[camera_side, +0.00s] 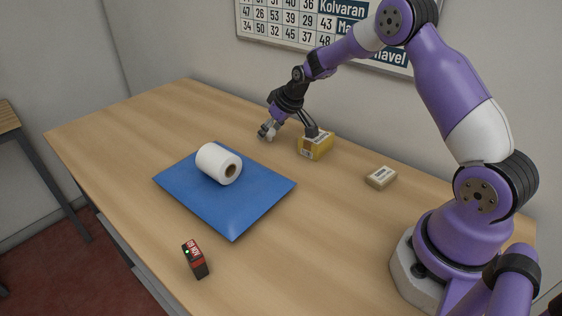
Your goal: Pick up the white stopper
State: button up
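My gripper (268,131) is at the end of my arm, low over the back part of the table, beyond the blue mailer and left of the yellow box. A small pale grey-white shape shows at its tip. It is too small to tell whether this is the white stopper or part of the fingers. I cannot make out whether the fingers are apart or closed. No other white stopper can be picked out on the table.
On the wooden table (120,140), a white roll (213,164) lies on a blue mailer (231,219). A yellow box (318,147) sits close right of my gripper. A small cream box (381,177) is further right. A red-black device (195,259) lies at the front.

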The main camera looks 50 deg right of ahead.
jog(key=c, duration=0.5)
